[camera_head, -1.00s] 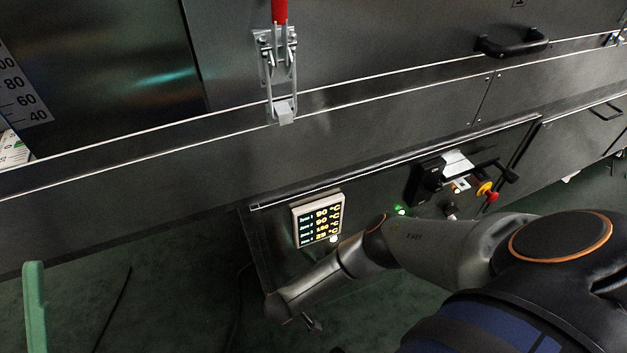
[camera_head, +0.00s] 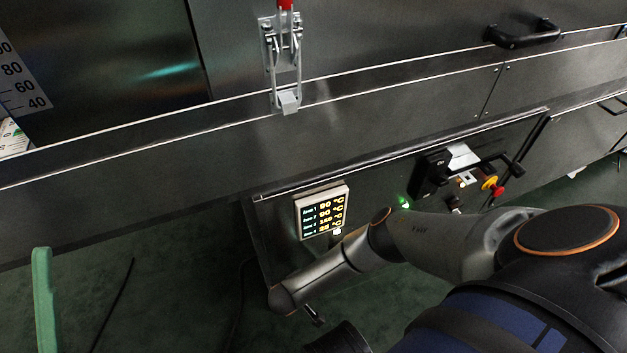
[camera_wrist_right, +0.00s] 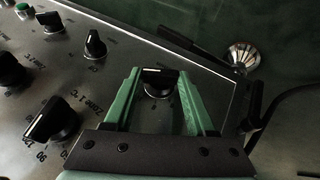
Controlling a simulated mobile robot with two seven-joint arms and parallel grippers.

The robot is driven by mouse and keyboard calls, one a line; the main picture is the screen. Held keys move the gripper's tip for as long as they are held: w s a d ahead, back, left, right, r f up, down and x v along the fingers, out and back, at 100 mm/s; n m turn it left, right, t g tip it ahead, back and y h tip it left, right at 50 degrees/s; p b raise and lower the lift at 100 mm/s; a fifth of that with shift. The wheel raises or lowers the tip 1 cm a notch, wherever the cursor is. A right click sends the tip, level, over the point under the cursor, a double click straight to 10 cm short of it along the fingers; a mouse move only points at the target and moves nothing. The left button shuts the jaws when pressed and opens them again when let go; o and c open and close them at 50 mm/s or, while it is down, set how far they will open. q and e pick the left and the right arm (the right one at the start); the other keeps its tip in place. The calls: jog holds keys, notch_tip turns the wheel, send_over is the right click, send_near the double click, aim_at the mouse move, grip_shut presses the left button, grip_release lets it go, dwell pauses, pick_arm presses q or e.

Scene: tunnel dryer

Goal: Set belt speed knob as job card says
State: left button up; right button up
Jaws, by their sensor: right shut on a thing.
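In the right wrist view, my right gripper (camera_wrist_right: 158,95) has its green fingers on either side of a black knob (camera_wrist_right: 158,80) with a pale pointer line, and is shut on it. The lettering around this knob is mostly hidden by the gripper, so I cannot read its setting. In the head view my right arm reaches down to the control panel front, and its gripper is hidden. No readable job card shows.
Other knobs, including one by "ZONE 1 °C" (camera_wrist_right: 52,120), and a green button (camera_wrist_right: 22,7) share the panel.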

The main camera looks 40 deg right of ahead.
jog(key=c, duration=0.3)
jog(key=shift+c, duration=0.2)
jog(key=shift+h, duration=0.6)
jog(key=shift+w, duration=0.1)
jog(key=o, duration=1.4)
jog(key=shift+c, duration=0.2)
jog(key=shift+a+r, duration=0.1)
jog(key=shift+a, duration=0.05)
